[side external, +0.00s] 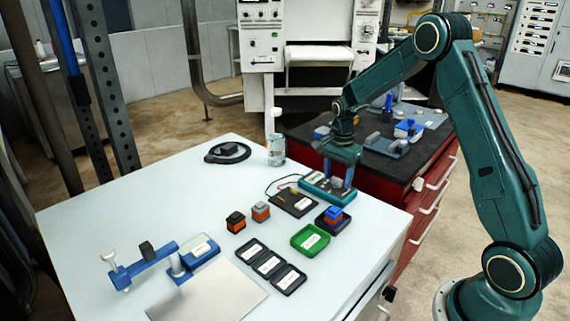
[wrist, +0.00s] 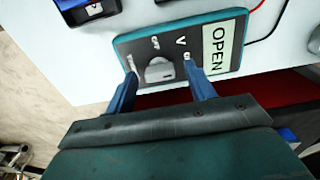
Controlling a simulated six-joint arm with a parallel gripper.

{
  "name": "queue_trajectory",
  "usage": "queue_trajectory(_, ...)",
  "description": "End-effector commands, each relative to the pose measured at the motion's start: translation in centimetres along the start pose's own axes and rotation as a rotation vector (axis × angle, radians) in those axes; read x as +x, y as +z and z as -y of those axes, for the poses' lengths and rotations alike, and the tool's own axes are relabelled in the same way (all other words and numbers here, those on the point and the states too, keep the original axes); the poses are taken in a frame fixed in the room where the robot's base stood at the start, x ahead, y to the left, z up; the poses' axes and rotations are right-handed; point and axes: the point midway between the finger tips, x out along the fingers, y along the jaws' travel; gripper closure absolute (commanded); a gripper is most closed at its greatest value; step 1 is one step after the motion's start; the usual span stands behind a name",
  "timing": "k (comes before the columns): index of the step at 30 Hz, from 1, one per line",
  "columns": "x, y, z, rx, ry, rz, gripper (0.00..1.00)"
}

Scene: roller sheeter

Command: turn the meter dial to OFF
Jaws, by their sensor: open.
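The meter is a teal box with a dark face; it lies on the white table in the side view (side external: 316,193) and fills the upper middle of the wrist view (wrist: 205,30). Its display (wrist: 218,47) reads OPEN. The grey dial (wrist: 158,71) sits near one end of the face, with small white marks around it, including a V; where it points is hard to tell. My gripper (wrist: 159,74) is open, with one blue finger on each side of the dial. In the side view my gripper (side external: 341,178) is down over the meter; contact with the dial is unclear.
A black pad (side external: 293,203) with wires lies left of the meter. A clear jar (side external: 276,151) stands behind. A dark-topped red cabinet (side external: 305,132) adjoins the table.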

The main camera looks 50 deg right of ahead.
Motion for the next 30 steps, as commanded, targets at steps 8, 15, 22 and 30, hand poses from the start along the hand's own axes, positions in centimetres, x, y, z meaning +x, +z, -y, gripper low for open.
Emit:
queue_trajectory(8,0.04,0.01,-0.02,0.0,0.001,0.0,0.53)
queue_trajectory(15,0.02,0.01,-0.01,0.0,0.0,0.0,0.9)
queue_trajectory(22,0.01,0.0,-0.01,-0.014,0.0,0.0,0.9)
queue_trajectory(30,-0.01,0.0,0.0,-0.107,0.0,0.0,0.9)
